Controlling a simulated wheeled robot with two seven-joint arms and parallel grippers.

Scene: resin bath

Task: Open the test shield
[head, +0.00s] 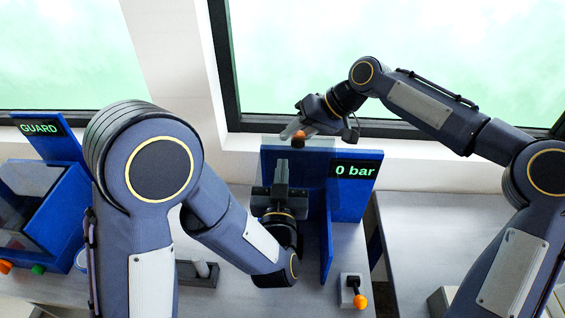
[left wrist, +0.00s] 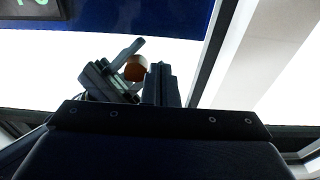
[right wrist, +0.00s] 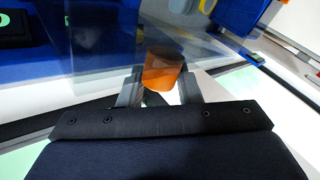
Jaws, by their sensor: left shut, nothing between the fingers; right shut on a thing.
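The test shield (head: 312,165) is a clear panel at the blue test stand (head: 327,240) with the "0 bar" display; it also shows in the right wrist view (right wrist: 105,50). Its orange knob (right wrist: 162,72) sits between my right fingers. My right gripper (head: 298,133) is shut on this knob, high at the back by the window. My left gripper (head: 280,170) is shut and empty, lower and nearer, pointing toward the window. In the left wrist view, the orange knob (left wrist: 136,68) shows beyond my left fingertips (left wrist: 160,75). My grippers hide part of the shield.
A blue box (head: 65,215) with a "GUARD" display (head: 40,127) stands at the left. A small lever with an orange end (head: 360,301) stands on the bench near the front right. A grey fixture (head: 200,272) lies left of the stand. The window sill is close behind.

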